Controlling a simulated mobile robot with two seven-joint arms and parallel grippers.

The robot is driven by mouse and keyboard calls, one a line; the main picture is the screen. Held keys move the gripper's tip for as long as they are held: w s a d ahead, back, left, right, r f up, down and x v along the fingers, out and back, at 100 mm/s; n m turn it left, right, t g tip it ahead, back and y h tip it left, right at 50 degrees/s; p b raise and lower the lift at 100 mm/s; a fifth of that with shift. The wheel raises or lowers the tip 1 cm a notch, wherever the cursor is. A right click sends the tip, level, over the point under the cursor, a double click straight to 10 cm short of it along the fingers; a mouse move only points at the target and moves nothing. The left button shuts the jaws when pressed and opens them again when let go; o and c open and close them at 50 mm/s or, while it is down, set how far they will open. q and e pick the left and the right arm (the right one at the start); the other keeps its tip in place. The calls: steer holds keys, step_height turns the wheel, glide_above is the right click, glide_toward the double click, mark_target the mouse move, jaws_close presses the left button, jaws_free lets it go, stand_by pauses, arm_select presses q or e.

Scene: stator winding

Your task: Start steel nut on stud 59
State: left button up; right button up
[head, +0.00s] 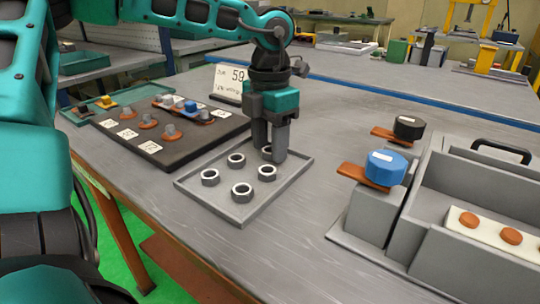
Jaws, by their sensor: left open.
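Several dark steel nuts lie in a shallow grey tray (241,221), among them a front nut (242,193), a left nut (210,177), a right nut (266,173) and a middle nut (236,159). My left gripper (269,151) points down over the tray's far part, open. Another nut shows partly between its fingers; I cannot tell whether they touch it. Left of the tray, a dark board (185,153) carries several studs with copper lugs and white labels too small to read. My right gripper is out of view.
At the right, a blue-capped part (386,167) and a black-capped part (408,128) have copper tabs sticking out. A grey box (477,190) with a black handle stands beside them. The tabletop (270,260) in front of the tray is clear.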

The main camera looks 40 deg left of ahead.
arm_select(q)
steer(key=c, duration=0.8)
steer(key=shift+r+p, duration=0.9)
steer(key=shift+r, duration=0.4)
steer(key=shift+r+p, duration=0.9)
steer(key=shift+r, duration=0.45)
step_height(320, 180, up, 4)
steer(key=shift+f+p, duration=0.1)
steer(key=shift+p, duration=1.15)
